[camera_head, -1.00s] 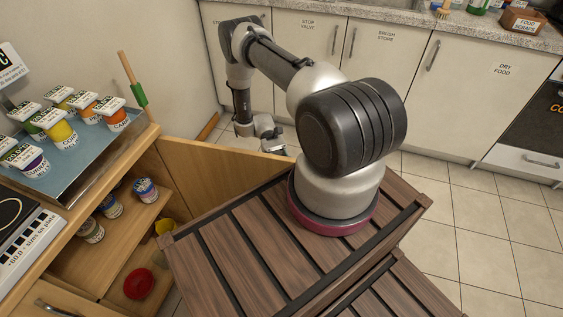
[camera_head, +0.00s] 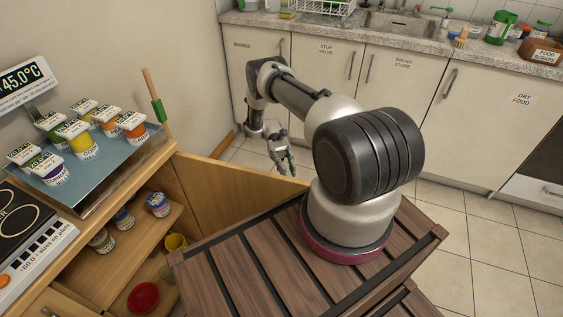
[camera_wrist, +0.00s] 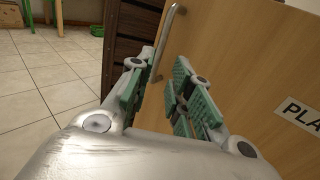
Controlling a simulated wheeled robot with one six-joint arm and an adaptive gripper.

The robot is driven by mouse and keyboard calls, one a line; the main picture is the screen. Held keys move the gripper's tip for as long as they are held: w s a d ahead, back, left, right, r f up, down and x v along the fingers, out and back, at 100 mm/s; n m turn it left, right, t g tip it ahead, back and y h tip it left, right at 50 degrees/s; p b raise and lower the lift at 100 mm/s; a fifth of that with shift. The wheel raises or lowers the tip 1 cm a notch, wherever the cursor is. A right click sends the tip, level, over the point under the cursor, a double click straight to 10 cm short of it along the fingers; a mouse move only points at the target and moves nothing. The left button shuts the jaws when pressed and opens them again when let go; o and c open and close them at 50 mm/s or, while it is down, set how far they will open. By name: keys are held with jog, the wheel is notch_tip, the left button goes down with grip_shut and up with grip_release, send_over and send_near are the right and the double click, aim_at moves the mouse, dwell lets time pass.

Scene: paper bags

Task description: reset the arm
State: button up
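My arm (camera_head: 300,97) rises from my wooden-slatted base and bends back down at the far left. My gripper (camera_head: 284,166) hangs beyond the top edge of an open wooden cabinet door (camera_head: 230,190), with its fingers spread and nothing seen between them. In the wrist view, my gripper (camera_wrist: 160,90) shows two green-padded fingers apart. The door (camera_wrist: 240,55) fills the right side there, with a metal bar handle (camera_wrist: 167,38) past the fingertips. The handle's lower end is seen through the finger gap; I cannot tell whether anything touches it.
A counter on the left holds a blue tray (camera_head: 92,182) of lidded jars and a hotplate (camera_head: 20,225). White cabinets (camera_head: 325,80) line the back. Tiled floor (camera_head: 465,225) is clear at right.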

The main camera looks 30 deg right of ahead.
jog(key=s+f+t, duration=0.1)
jog(key=s+f, duration=0.3)
notch_tip(320, 180, up, 30)
jog(key=w+n+t+h, duration=0.2)
jog(key=t+h, duration=0.2)
jog(key=t, duration=0.6)
jog(key=s+a+r+t, duration=0.1)
jog(key=s+r+t, duration=0.4)
jog(key=r, duration=0.5)
jog(key=s+a+r+n+t, duration=0.1)
jog(key=s+r+t, duration=0.4)
jog(key=s+r, duration=0.3)
notch_tip(320, 180, up, 3)
jog(key=shift+s+a+r+t+h, duration=0.2)
jog(key=shift+s+a+t+h, duration=0.1)
jog(key=shift+s+a+t, duration=0.1)
